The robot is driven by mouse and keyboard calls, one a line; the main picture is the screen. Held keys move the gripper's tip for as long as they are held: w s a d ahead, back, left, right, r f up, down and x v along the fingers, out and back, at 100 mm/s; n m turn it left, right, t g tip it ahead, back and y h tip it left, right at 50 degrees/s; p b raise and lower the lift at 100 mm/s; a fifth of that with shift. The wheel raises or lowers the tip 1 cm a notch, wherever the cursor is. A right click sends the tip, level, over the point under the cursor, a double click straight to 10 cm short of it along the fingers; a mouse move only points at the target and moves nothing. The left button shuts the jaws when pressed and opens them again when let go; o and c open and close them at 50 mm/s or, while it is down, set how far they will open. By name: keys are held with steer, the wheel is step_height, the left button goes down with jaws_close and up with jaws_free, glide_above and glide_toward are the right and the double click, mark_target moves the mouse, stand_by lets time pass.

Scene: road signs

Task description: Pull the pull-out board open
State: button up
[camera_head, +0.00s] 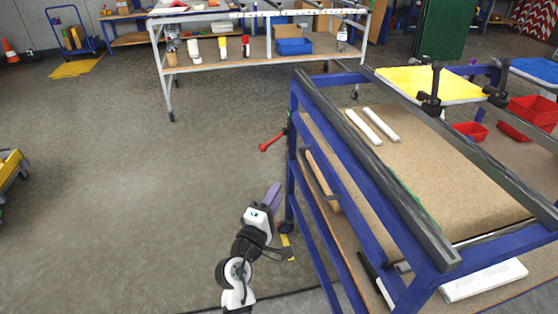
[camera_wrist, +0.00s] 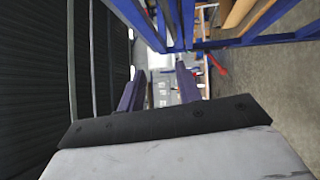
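The pull-out board (camera_head: 323,181) is a light-brown panel edge low in the near side of the blue-framed workbench, with a dark bar handle on its front. It appears to sit within the frame, below the upper brown shelf. My gripper (camera_head: 273,196) is to the left of the bench, apart from the board and its handle. In the wrist view my gripper (camera_wrist: 160,90) has its two purple fingers spread with nothing held between them. A brown wooden edge (camera_wrist: 238,12) shows at the upper right there; I cannot tell if it is the board.
The bench's blue frame (camera_head: 340,165) stands close to my gripper's right. A red-knobbed lever (camera_head: 271,143) sticks out from its left corner. Open floor (camera_head: 150,190) lies to the left. A second table (camera_head: 230,65) with bottles and a blue bin is further back.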

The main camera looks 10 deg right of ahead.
mark_target(309, 167)
steer(key=shift+g+h, duration=0.7)
steer(key=shift+h, duration=0.1)
steer(key=p+x, duration=0.1)
steer(key=x, duration=0.3)
steer(key=s+d+f+p+x, duration=0.1)
steer(key=x, duration=0.4)
steer(key=d+f+p+x, duration=0.1)
steer(key=x, duration=0.4)
steer(key=shift+s+d, duration=0.1)
steer(key=shift+d, duration=0.15)
jaws_close()
